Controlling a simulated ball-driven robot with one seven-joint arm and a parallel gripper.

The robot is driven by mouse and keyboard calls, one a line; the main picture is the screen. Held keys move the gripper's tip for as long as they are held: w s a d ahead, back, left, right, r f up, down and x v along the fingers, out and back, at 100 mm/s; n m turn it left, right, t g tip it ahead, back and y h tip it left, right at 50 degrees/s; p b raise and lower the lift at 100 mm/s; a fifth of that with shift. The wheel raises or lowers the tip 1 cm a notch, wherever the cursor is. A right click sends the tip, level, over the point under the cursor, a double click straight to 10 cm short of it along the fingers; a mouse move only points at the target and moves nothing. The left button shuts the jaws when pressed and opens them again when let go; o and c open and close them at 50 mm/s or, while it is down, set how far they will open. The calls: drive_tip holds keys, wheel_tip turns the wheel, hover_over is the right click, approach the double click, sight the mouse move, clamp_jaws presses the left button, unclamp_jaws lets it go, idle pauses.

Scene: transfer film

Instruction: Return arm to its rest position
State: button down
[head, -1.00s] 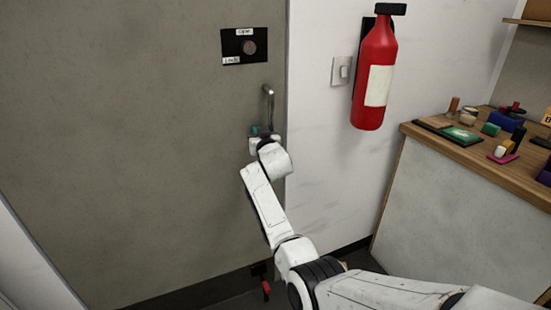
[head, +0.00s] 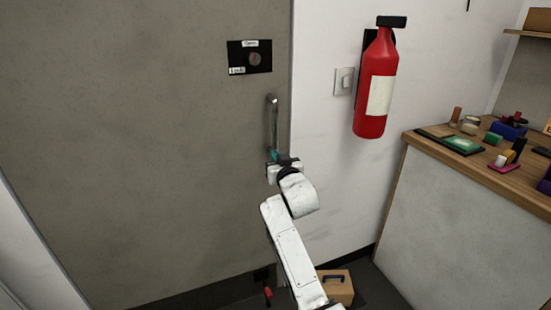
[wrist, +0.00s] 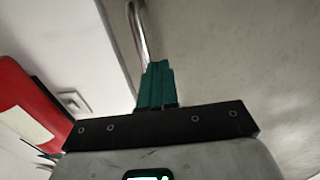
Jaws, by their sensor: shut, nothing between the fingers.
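My gripper (head: 275,156) is in front of the grey door (head: 150,150), at the lower end of the upright metal door handle (head: 273,120). In the wrist view its teal fingers (wrist: 156,84) are closed together with nothing between them. The handle (wrist: 138,35) rises just behind the fingertips there; whether they touch it I cannot tell. My white arm reaches up from the bottom of the head view, bent at the wrist.
A red fire extinguisher (head: 376,85) hangs on the white wall right of the door, beside a light switch (head: 344,81). A counter (head: 470,165) with several small items stands at right. A cardboard box (head: 337,288) sits on the floor near my arm.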

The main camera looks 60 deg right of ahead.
drive_tip(key=shift+s+a, duration=0.1)
drive_tip(key=shift+s, duration=0.05)
drive_tip(key=s+a+f+n+g+y+p, duration=0.15)
drive_tip(key=s+a+f+g+y, duration=0.35)
drive_tip(key=a+f, duration=0.55)
drive_tip(key=s+a+f+n+g+y, duration=0.1)
drive_tip(key=s+a+f+n+y, duration=0.1)
drive_tip(key=s+a+f, duration=0.6)
drive_tip(key=s+a+f+n+g+y, duration=0.2)
drive_tip(key=s+a+g, duration=0.1)
drive_tip(key=s+a, duration=0.5)
drive_tip(key=s+a+f+n+g+y, duration=0.2)
drive_tip(key=s+a+g, duration=0.1)
drive_tip(key=s+a, duration=0.5)
drive_tip(key=s+p, duration=0.1)
drive_tip(key=s, duration=0.2)
drive_tip(key=shift+a+f+g, duration=0.2)
drive_tip(key=shift+f+g, duration=0.1)
drive_tip(key=shift+f, duration=0.05)
